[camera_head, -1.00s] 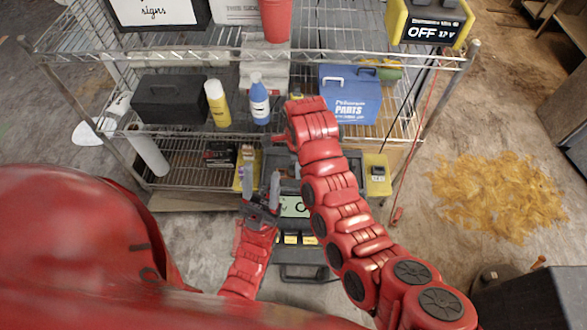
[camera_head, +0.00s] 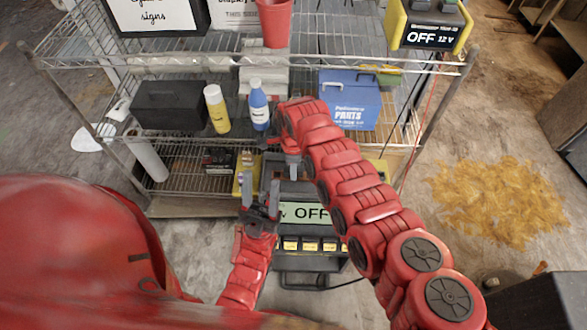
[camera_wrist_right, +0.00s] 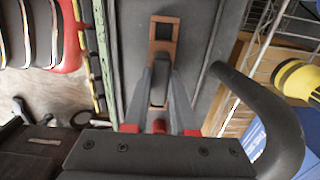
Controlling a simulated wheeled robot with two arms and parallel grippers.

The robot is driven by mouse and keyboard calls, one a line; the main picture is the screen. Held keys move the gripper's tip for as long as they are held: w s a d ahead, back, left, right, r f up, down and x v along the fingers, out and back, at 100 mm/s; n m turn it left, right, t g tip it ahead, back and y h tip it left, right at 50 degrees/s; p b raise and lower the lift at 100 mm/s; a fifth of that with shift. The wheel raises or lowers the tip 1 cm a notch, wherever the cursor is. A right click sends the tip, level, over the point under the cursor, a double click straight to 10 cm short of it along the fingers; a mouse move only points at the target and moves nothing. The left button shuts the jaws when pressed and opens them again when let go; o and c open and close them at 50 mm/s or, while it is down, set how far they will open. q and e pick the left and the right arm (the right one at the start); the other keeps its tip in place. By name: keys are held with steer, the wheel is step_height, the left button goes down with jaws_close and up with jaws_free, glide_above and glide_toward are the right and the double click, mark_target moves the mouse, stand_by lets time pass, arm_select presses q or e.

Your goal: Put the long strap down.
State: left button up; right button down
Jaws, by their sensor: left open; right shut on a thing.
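In the head view my right gripper (camera_head: 293,168) is above the back of a dark unit with a green OFF panel (camera_head: 312,213), and the strap is not clear there. My left gripper (camera_head: 260,190) is open and empty, at the left side of that unit.
A wire shelf rack (camera_head: 185,176) stands behind, holding a black box (camera_head: 168,104), a yellow bottle (camera_head: 217,108), a blue bottle (camera_head: 259,104) and a blue parts box (camera_head: 348,100). Orange debris (camera_head: 497,200) lies on the floor at right. A black handle curves close beside my right gripper (camera_wrist_right: 265,115).

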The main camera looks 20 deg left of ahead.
steer(key=shift+f, duration=0.2)
steer(key=c, duration=0.7)
jaws_free()
steer(key=shift+c, duration=0.2)
steer(key=shift+r, duration=0.1)
steer(key=shift+r, duration=0.2)
step_height(320, 180, up, 12)
steer(key=shift+f, duration=0.1)
